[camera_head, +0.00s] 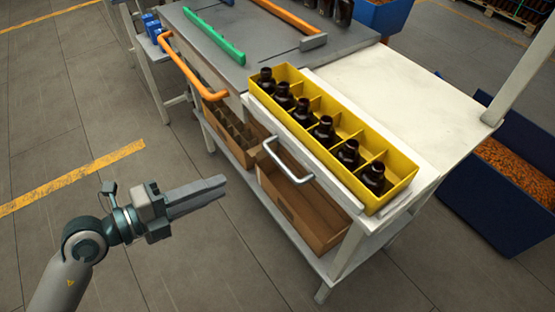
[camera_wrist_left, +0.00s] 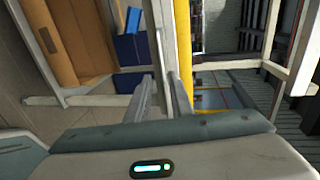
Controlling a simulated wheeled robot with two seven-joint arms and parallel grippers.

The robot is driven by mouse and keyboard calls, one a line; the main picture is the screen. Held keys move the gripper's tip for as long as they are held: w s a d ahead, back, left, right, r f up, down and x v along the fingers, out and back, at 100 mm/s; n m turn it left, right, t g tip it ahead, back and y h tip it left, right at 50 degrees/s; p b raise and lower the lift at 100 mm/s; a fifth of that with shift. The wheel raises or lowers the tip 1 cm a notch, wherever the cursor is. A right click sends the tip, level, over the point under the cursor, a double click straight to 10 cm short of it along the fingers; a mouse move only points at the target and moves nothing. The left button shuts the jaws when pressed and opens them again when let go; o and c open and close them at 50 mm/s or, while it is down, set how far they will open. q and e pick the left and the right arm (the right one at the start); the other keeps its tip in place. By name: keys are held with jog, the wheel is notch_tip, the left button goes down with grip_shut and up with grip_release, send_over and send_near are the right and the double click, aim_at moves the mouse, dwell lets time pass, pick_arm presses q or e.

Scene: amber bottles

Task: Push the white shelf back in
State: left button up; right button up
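The white shelf (camera_head: 322,171) sticks out at the front of the workstation, with a grey metal handle (camera_head: 286,162) on its front edge. A yellow box (camera_head: 400,187) with a row of dark amber bottles (camera_head: 325,131) stands on it. My left gripper (camera_head: 224,183) is left of the handle, apart from it, with its fingers pointing right. In the left wrist view the two fingers (camera_wrist_left: 162,75) show a narrow gap, with nothing visibly held between them. My right gripper is out of view.
Left of the shelf is a grey tabletop (camera_head: 243,58) with an orange handle (camera_head: 193,72) and a green bar (camera_head: 213,36). Cardboard boxes (camera_head: 300,209) sit on the rack below. Blue bins (camera_head: 497,210) stand at right. The floor around my gripper is clear.

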aim_at(280, 160)
pick_arm(q)
jog(key=p+x, duration=0.4)
jog(key=x, duration=1.2)
jog(key=shift+r, duration=0.1)
jog(key=shift+w+d+f, duration=0.25)
jog(key=shift+w+d, duration=0.15)
jog(key=shift+d, duration=0.2)
grip_shut()
